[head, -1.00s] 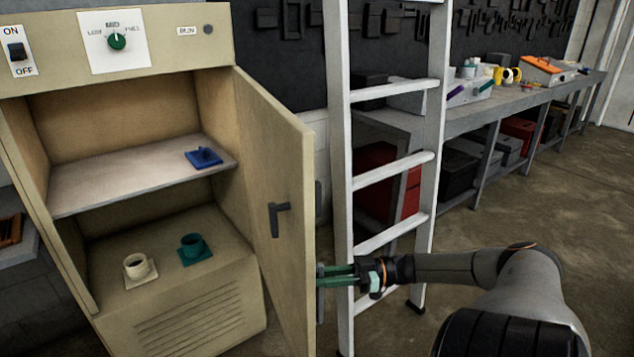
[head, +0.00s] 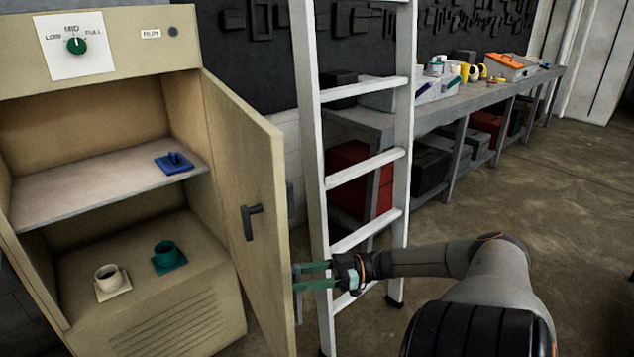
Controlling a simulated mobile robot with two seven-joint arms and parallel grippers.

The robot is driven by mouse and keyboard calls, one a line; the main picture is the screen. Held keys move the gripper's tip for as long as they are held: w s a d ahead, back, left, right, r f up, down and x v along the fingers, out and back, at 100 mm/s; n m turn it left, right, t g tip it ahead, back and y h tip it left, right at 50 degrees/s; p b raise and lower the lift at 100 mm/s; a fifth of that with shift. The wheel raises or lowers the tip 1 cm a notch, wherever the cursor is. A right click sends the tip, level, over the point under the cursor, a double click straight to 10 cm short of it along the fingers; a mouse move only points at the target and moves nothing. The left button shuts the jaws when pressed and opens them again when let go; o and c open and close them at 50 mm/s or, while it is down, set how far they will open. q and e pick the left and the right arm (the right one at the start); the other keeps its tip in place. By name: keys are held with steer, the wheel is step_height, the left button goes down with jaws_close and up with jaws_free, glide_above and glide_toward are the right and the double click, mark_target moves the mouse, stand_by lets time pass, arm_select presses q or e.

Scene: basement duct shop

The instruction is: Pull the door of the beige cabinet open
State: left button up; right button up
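The beige cabinet (head: 185,312) stands at the left with its door (head: 232,150) swung wide open toward me. A dark lever (head: 249,222) is on the door's inner face. A grey upright handle (head: 297,310) shows just past the door's free edge, on its outer side. My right gripper (head: 300,276) is at this handle, its green fingers parted with a gap between them. The fingertips overlap the handle in the picture; I cannot tell whether they touch it. My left gripper is not in view.
A white ladder (head: 366,168) stands right behind my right gripper. Inside the cabinet are a blue item (head: 174,163), a white cup (head: 110,279) and a teal cup (head: 167,255). A long workbench (head: 455,105) runs along the wall; open floor lies at the right.

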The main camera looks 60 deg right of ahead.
steer(key=b+v, duration=0.1)
steer(key=v, duration=1.1)
